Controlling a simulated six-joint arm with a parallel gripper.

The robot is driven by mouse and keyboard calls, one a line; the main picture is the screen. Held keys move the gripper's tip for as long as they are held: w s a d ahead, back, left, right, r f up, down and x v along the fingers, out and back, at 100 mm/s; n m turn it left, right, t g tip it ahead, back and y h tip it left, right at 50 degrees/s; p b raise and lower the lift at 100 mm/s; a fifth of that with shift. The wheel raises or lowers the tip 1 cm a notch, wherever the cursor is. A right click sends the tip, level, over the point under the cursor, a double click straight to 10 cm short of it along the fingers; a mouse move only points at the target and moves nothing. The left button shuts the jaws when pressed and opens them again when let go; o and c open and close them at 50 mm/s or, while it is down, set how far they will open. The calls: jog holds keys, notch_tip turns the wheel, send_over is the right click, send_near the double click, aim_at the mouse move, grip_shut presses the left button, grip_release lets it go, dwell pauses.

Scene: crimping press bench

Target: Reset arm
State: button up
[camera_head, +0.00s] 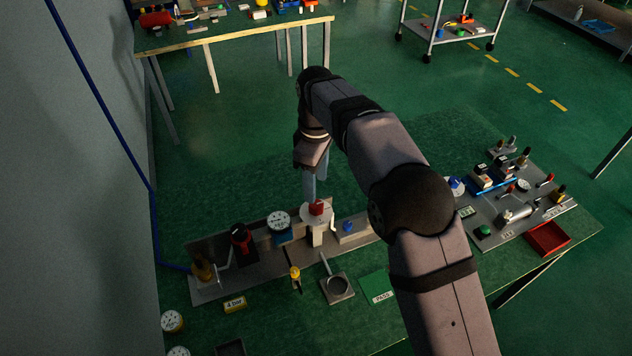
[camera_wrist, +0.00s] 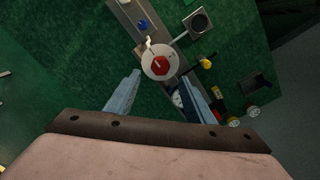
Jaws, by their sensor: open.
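My gripper (camera_head: 315,187) points down over the panel on the green bench, close above a red knob (camera_head: 317,207) on a round white disc. In the wrist view my gripper (camera_wrist: 166,84) is open, with its two fingers spread wide and nothing between them. The red knob (camera_wrist: 159,64) and its white disc show just beyond the fingertips, apart from them as far as I can tell. My own arm covers part of the bench in the head view.
The panel carries a blue button (camera_head: 347,226), a white gauge (camera_head: 279,221) and a red-handled valve (camera_head: 241,236). A green PASS plate (camera_head: 378,287) and a square grey dish (camera_head: 338,287) lie in front. A second panel and a red tray (camera_head: 547,238) stand at right.

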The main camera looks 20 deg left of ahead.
jog(key=s+d+m, duration=0.2)
jog(key=d+m, duration=0.7)
jog(key=d, duration=1.4)
jog(key=s+d+f+m, duration=0.2)
jog(key=s+d+m, duration=0.2)
jog(key=s+d, duration=0.3)
jog(key=s+d+f+m, duration=0.2)
jog(key=s+d+m, duration=0.3)
jog(key=s, duration=0.4)
jog(key=shift+s+d+f, duration=0.25)
jog(key=shift+d+f, duration=0.1)
jog(key=shift+d, duration=0.55)
